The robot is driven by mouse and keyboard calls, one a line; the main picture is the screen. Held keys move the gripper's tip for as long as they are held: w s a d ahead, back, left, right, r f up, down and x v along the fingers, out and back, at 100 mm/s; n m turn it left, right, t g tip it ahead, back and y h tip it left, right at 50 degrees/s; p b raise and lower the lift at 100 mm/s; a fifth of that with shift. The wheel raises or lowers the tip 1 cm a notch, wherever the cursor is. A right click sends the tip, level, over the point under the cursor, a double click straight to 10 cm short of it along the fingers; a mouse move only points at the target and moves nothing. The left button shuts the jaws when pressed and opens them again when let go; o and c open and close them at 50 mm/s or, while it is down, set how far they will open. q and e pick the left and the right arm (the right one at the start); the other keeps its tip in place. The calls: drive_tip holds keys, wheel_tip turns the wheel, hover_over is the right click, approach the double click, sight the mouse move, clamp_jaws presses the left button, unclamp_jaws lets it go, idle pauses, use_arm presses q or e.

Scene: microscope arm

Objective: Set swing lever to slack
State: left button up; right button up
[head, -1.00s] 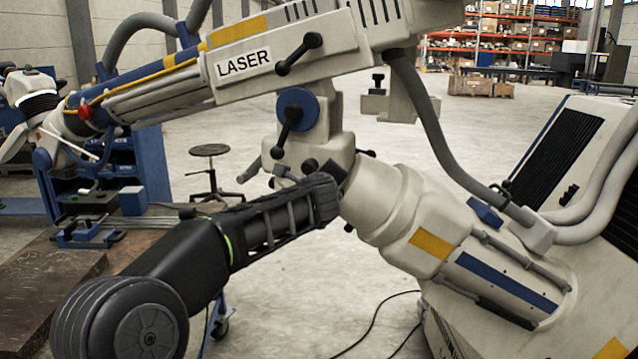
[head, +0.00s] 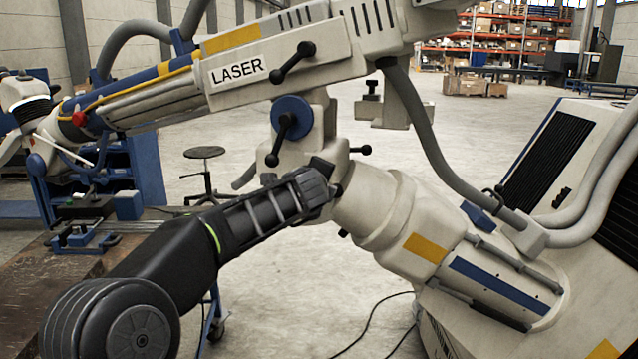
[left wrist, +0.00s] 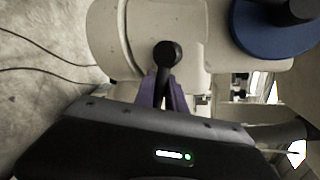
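The microscope arm is a white jointed machine with several black levers; none is labelled as the swing lever. In the left wrist view a black ball-ended lever (left wrist: 167,52) lies against a white joint housing (left wrist: 125,45). The purple fingers of my left gripper (left wrist: 164,92) flank its stem closely; I cannot tell if they press on it. In the head view my left gripper (head: 326,176) is at the joint below the blue disc, its fingers mostly hidden. Other levers show on the blue disc (head: 292,117), beside the LASER label (head: 293,62) and right of the joint (head: 360,150). My right gripper is out of view.
The thick white lower joint (head: 385,210) stands close right of my gripper. A grey hose (head: 420,130) hangs above it. A stool (head: 205,165) stands behind, and a bench (head: 80,275) is at the left. Cables lie on the open floor.

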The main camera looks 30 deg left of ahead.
use_arm(q)
drive_tip(key=o, duration=0.5)
drive_tip(key=shift+c, duration=0.2)
drive_tip(key=shift+s, duration=0.1)
drive_tip(key=b+v, duration=0.1)
drive_tip(key=v, duration=0.6)
drive_tip(key=shift+s+d+b, duration=0.2)
drive_tip(key=shift+s+b, duration=0.05)
drive_tip(key=shift+b, duration=0.05)
drive_tip(key=shift+r, duration=0.1)
